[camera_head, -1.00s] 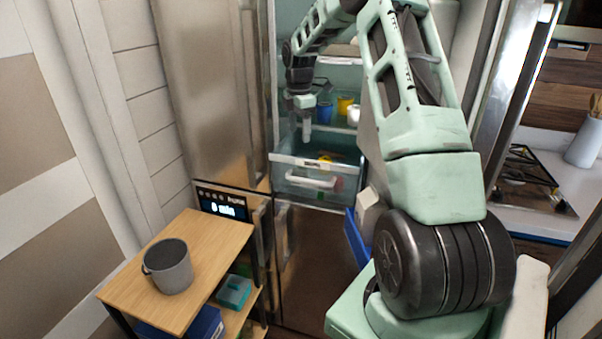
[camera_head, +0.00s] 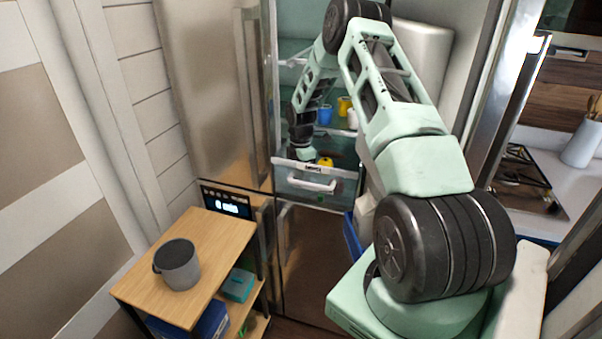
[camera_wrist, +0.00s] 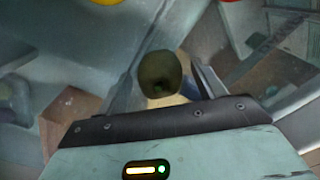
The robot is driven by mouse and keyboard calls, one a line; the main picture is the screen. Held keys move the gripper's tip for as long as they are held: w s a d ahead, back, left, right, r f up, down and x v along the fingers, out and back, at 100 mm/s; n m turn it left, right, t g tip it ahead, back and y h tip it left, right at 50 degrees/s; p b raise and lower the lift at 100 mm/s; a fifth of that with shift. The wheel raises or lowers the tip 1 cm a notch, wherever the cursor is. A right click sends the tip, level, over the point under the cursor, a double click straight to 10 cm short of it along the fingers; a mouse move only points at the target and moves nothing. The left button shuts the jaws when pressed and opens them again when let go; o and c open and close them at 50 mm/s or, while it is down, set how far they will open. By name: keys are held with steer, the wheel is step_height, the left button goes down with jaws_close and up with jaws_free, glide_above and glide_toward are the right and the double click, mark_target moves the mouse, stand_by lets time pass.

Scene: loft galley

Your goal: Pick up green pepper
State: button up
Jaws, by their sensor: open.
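The green pepper (camera_wrist: 160,74) shows in the wrist view as a dull olive-green, rounded thing with a dark hollow near its middle. It lies between the two fingers of my gripper (camera_wrist: 170,62), which stand apart on either side of it. I cannot tell whether either finger touches it. In the head view my gripper (camera_head: 300,154) points down into the clear fridge drawer (camera_head: 312,184), behind its front. The fingertips and the pepper are hidden there.
A yellow item (camera_head: 325,161) is in the drawer just right of my gripper. Blue (camera_head: 324,115) and yellow (camera_head: 344,106) cups stand on the shelf above. The drawer walls are close around my gripper.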

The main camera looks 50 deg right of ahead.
steer(key=shift+f, duration=0.45)
steer(key=shift+c, duration=0.3)
steer(key=c, duration=1)
steer(key=shift+r, duration=0.15)
step_height(320, 180, up, 10)
steer(key=b, duration=0.4)
